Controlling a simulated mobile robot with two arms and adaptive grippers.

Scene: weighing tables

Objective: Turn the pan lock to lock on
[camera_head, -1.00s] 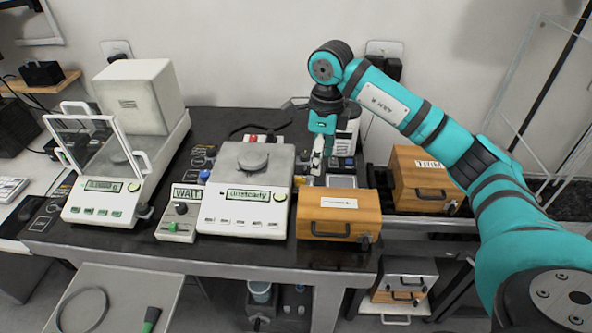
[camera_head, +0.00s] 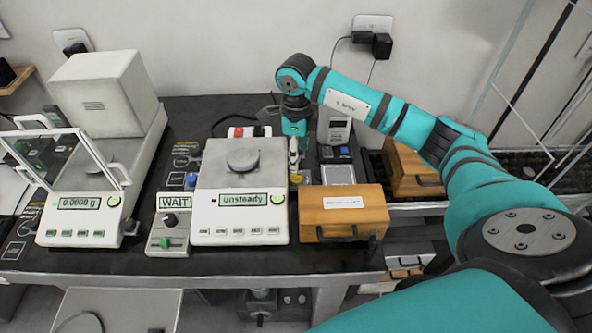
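The balance (camera_head: 212,209) in the middle has a round weighing pan (camera_head: 243,160) on top, and its display (camera_head: 243,199) reads "unsteady". No part is legibly marked as the pan lock. My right gripper (camera_head: 294,165) points down at the right edge of the balance, close to a small yellowish part. It is narrow and small in view; I cannot tell whether its fingers are apart or touching it. My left gripper is out of view.
A second balance (camera_head: 67,206) with a glass shield stands at the left, reading about zero. A wooden box (camera_head: 335,222) sits right of the middle balance, and another (camera_head: 420,180) lies behind my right arm. Red and white switches (camera_head: 240,132) stand behind the balance.

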